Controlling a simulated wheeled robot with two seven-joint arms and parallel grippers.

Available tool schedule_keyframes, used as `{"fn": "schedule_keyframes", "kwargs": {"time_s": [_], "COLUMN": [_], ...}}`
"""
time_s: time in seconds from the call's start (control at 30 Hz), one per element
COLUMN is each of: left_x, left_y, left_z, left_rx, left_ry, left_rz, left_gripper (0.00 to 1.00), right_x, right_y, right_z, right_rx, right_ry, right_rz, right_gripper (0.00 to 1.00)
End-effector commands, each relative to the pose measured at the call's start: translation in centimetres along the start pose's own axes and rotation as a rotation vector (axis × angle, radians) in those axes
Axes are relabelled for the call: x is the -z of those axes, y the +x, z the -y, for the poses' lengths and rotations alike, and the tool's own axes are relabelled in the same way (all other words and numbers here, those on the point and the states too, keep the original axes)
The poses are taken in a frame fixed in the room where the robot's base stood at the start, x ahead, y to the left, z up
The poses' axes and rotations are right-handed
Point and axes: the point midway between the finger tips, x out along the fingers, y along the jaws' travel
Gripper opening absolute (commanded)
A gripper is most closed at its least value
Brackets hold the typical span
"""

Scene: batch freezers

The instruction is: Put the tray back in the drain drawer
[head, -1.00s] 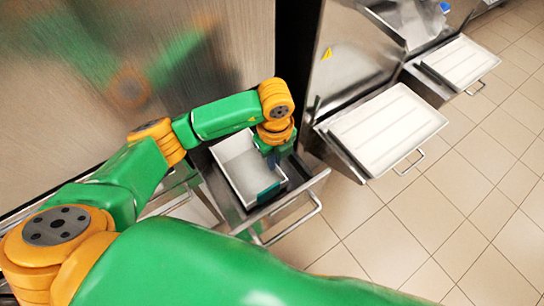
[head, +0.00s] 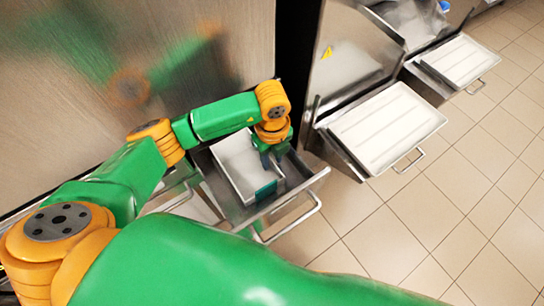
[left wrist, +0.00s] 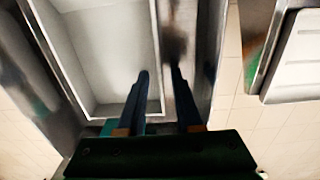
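The pale, open tray (head: 238,166) lies inside the pulled-out metal drawer (head: 294,190), below the large steel front. A dark green piece (head: 266,190) is at the tray's near end. My left gripper (head: 271,162) points down at the tray's right side. In the left wrist view its two blue fingers (left wrist: 160,98) stand apart, with the tray's side rim between them: one over the tray (left wrist: 105,55), one outside it. Neither finger clearly touches the rim. Whether the tray lies flat on the drawer floor is hard to tell. My right gripper is out of view.
To the right, another machine has a pulled-out drawer with a white tray (head: 390,125), and a further one holds another white tray (head: 461,60). The drawer's bar handle (head: 300,222) sticks out over the tiled floor (head: 440,210), which is clear.

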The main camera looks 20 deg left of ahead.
Motion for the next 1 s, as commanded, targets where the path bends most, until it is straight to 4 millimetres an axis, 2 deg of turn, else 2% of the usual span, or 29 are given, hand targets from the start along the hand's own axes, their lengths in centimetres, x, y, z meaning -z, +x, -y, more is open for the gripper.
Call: {"fn": "schedule_keyframes", "kwargs": {"time_s": [0.17, 0.4, 0.47, 0.53, 0.93, 1.0], "left_x": [0.0, 0.0, 0.0, 0.0, 0.0, 0.0], "left_y": [-3.9, -11.0, -12.1, -12.5, -12.0, -12.7], "left_z": [0.0, 0.1, 0.1, 0.0, 0.0, 0.0], "left_rx": [0.001, 0.002, 0.002, 0.001, 0.001, 0.001], "left_ry": [0.000, -0.001, -0.001, -0.001, 0.000, 0.000], "left_rz": [0.001, 0.000, 0.000, 0.000, 0.000, 0.000], "left_gripper": [0.34, 0.34, 0.34, 0.34, 0.34, 0.34], "right_x": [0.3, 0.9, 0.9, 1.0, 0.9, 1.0], "right_y": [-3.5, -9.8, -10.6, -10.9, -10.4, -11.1], "right_z": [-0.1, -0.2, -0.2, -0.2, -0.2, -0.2], "right_rx": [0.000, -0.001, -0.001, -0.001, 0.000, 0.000], "right_ry": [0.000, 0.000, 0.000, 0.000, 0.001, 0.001], "right_rz": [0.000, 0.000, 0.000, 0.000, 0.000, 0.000], "right_gripper": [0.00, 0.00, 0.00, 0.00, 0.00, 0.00]}}
